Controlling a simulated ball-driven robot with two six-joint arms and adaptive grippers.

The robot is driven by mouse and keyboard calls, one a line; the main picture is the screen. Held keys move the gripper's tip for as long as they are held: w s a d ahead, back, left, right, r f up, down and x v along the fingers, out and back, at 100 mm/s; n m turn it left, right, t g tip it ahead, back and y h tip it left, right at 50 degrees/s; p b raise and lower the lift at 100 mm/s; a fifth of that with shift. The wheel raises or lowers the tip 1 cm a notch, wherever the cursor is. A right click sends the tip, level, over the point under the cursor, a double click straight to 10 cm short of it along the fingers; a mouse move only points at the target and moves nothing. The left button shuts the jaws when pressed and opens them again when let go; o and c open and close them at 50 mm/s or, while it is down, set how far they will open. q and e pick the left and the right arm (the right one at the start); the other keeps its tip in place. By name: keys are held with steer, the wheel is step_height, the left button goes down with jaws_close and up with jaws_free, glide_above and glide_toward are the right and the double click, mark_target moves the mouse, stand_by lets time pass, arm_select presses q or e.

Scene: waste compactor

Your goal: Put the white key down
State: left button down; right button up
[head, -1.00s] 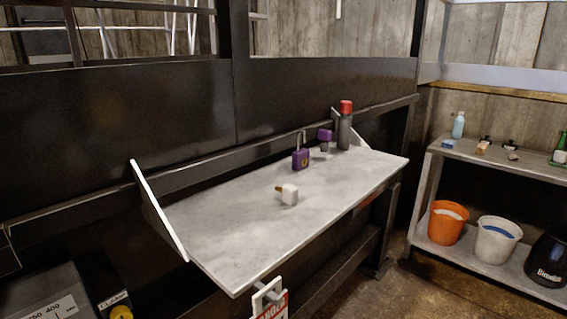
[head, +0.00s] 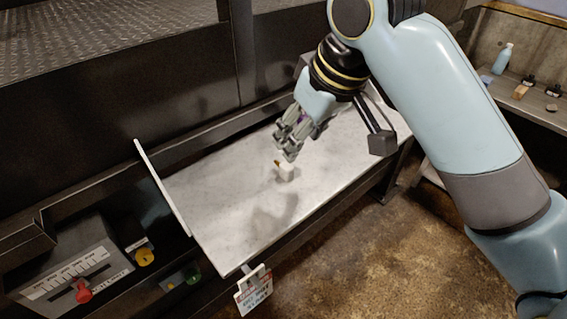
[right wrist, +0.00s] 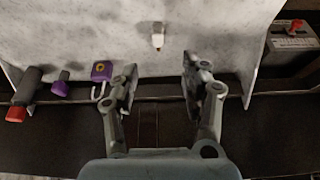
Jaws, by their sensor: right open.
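The white key (head: 285,173), a small white block with a brownish tip, sits on the pale marbled shelf (head: 215,205) in the head view. It also shows in the right wrist view (right wrist: 158,38), on the shelf and beyond the fingertips. My right gripper (head: 289,145) is above the shelf near the key in the head view. In the right wrist view its two fingers (right wrist: 160,70) are spread wide with nothing between them. The key appears apart from the fingers. My left gripper is not in view.
A purple padlock (right wrist: 101,71), a purple object (right wrist: 61,84) and a dark cylinder with a red cap (right wrist: 26,90) stand at the shelf's wall side. A control panel with a red lever (head: 83,291) is at lower left. The shelf's left part is clear.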

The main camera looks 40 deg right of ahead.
mark_target(286, 164)
steer(key=x, duration=0.4)
steer(key=shift+d+f, duration=0.15)
steer(key=shift+d, duration=0.1)
steer(key=shift+w+f, duration=0.15)
steer(key=shift+f, duration=0.15)
steer(key=x, duration=0.2)
steer(key=p+x, duration=0.1)
steer(key=x, duration=0.2)
steer(key=shift+w+f, duration=0.1)
steer(key=shift+w, duration=0.2)
jaws_close()
